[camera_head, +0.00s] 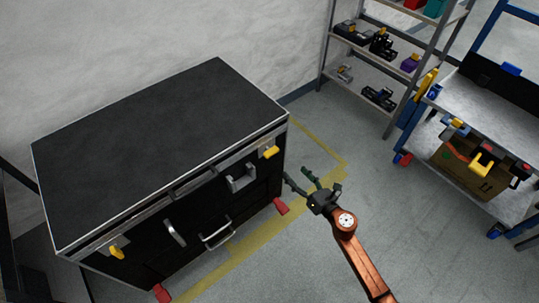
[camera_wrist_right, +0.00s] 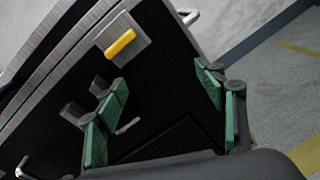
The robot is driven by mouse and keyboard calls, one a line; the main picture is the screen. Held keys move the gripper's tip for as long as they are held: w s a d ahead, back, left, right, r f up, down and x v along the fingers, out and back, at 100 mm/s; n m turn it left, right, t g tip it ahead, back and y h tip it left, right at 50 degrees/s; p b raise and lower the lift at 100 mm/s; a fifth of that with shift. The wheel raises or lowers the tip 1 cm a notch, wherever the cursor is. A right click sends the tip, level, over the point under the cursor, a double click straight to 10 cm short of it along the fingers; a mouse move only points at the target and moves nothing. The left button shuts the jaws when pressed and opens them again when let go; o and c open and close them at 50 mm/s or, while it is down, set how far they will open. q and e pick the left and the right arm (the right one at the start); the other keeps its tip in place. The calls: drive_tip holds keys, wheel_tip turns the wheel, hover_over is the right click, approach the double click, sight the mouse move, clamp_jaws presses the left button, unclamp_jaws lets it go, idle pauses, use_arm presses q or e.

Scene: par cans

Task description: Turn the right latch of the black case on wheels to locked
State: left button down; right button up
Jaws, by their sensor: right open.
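The black case on wheels (camera_head: 160,150) stands at the left in the head view, its lid closed and its front facing me. Its right latch is a yellow handle (camera_head: 271,152) near the right end of the front, just under the lid edge. In the right wrist view the yellow latch (camera_wrist_right: 120,43) sits tilted on a grey plate, above and beyond the fingers. A second yellow latch (camera_head: 117,252) is at the left end of the front. My right gripper (camera_head: 302,180) is open and empty, to the right of the case and apart from the latch. My left gripper is not visible.
A grey bracket (camera_head: 241,178) and a silver handle (camera_head: 217,234) stick out from the case front. Red wheel parts (camera_head: 281,206) show low down. A blue cart (camera_head: 480,100) and a metal shelf (camera_head: 360,50) stand at the right. Floor between is clear.

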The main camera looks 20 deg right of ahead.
sight(274, 154)
drive_tip(key=w+a+r+n, duration=0.1)
drive_tip(key=w+a+n, duration=0.1)
drive_tip(key=w+a+r+n+y+b, duration=0.1)
drive_tip(key=w+a+r, duration=0.1)
drive_tip(key=w, duration=0.1)
drive_tip(key=w+a+r+n+b, duration=0.1)
drive_tip(key=w+r+n, duration=0.1)
drive_tip(key=shift+w+a+r+n+t+y, duration=0.1)
drive_tip(key=shift+w+a+n+t+y, duration=0.2)
drive_tip(key=shift+a+y, duration=0.1)
drive_tip(key=shift+w+a, duration=0.15)
drive_tip(key=shift+w, duration=0.35)
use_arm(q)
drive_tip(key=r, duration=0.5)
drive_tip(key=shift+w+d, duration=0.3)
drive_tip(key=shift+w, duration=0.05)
use_arm(e)
drive_tip(key=shift+c, duration=0.5)
drive_tip(key=c, duration=1.1)
drive_tip(key=shift+o, duration=0.2)
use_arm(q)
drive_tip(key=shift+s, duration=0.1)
